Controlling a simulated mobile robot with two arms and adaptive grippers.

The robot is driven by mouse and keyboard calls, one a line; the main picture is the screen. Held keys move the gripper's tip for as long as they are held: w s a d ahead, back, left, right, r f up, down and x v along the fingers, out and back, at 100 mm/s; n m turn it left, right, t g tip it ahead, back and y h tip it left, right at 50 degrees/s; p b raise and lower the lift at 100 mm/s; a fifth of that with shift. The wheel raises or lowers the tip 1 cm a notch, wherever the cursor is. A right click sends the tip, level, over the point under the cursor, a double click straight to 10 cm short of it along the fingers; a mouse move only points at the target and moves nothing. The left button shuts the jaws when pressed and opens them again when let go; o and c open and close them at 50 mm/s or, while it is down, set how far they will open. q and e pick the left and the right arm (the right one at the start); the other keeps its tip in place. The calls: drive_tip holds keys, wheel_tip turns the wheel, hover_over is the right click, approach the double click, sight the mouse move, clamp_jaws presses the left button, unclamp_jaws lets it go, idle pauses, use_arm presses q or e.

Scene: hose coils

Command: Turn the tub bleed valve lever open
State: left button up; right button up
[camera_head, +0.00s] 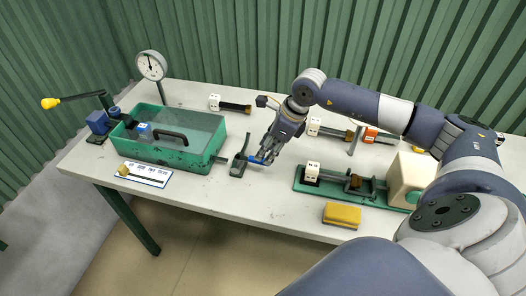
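The green tub (205,165) stands on the left half of the table under a clear top with a dark handle. A small dark valve (238,167) sits just off its right side. My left gripper is out of view.
A pressure gauge (151,66) stands behind the tub, and a yellow-knobbed pump handle (51,103) sticks out left. A green tray (318,194) with fittings and a yellow sponge (342,215) lie to the right. The table front (235,205) below the valve is clear.

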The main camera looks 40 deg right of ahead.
drive_tip(key=shift+p+x, duration=0.35)
drive_tip(key=shift+x, duration=1.35)
clamp_jaws()
drive_tip(key=shift+a, duration=0.1)
